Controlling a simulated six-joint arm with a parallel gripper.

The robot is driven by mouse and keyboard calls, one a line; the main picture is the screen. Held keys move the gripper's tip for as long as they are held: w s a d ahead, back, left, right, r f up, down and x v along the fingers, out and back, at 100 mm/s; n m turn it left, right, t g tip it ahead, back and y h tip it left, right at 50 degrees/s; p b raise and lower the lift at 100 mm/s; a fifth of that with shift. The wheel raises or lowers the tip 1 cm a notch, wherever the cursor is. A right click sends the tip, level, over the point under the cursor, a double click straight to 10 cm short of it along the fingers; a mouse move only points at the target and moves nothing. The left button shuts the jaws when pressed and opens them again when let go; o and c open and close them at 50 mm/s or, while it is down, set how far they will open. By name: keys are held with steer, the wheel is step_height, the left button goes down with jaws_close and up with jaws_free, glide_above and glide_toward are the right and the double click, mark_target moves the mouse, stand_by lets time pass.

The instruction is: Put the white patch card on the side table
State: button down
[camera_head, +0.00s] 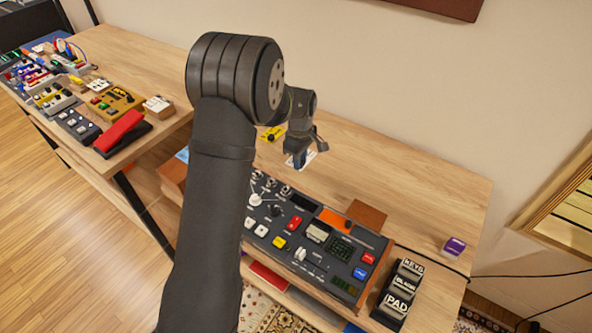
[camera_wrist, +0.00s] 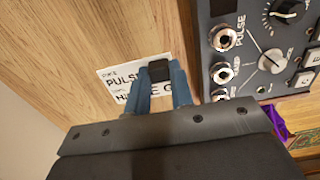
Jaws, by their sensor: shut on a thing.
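The white patch card (camera_wrist: 115,78) is flat, with dark printed lettering that includes "PULSE". A small black block (camera_wrist: 158,70) stands up from it between the fingertips. My gripper (camera_wrist: 160,85) is shut on the card at this block, its blue fingers covering part of the print. In the head view my gripper (camera_head: 300,158) is over the back of the wooden desk (camera_head: 420,185), with a white edge of the card (camera_head: 311,156) showing beside the fingers. I cannot tell whether the card touches the desk. Which surface is the side table is unclear.
A control console (camera_head: 315,240) stands in front of the gripper. A black pedal strip (camera_head: 398,290) and a purple box (camera_head: 454,246) are to the right. A yellow item (camera_head: 272,133) lies behind. Another wooden table (camera_head: 135,60) with several pedals is at left.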

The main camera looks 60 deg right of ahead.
glide_above(284, 174)
step_height(284, 174, down, 4)
steer(key=shift+f, duration=2.05)
steer(key=shift+f, duration=0.1)
steer(key=c, duration=1.3)
jaws_free()
steer(key=shift+f, duration=0.1)
steer(key=shift+o, duration=0.2)
step_height(284, 174, up, 12)
steer(key=shift+r, duration=0.2)
steer(key=shift+f, duration=4.15)
